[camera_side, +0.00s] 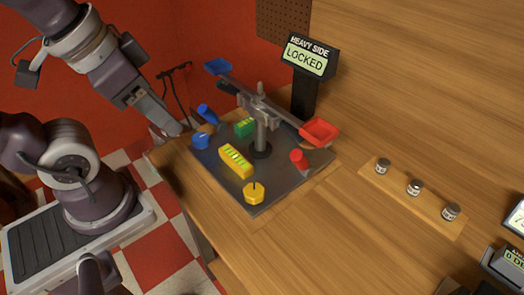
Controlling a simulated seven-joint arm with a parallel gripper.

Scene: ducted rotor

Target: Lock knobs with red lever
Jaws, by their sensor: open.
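A red lever (299,160) stands near the right edge of a dark square plate (285,190). A yellow knob (253,193) sits at the plate's front corner. A blue knob (201,140) sits at its left corner, with a blue lever (207,113) just behind. A sign (306,57) behind the plate reads "HEAVY SIDE LOCKED". My gripper (176,129) is open and empty, to the left of the blue knob and apart from it. Its fingers are seen edge-on.
A balance post (262,135) rises from the plate, carrying a blue pan (218,66) and a lower red pan (320,131). A yellow block (235,162) and a green block (244,127) sit on the plate.

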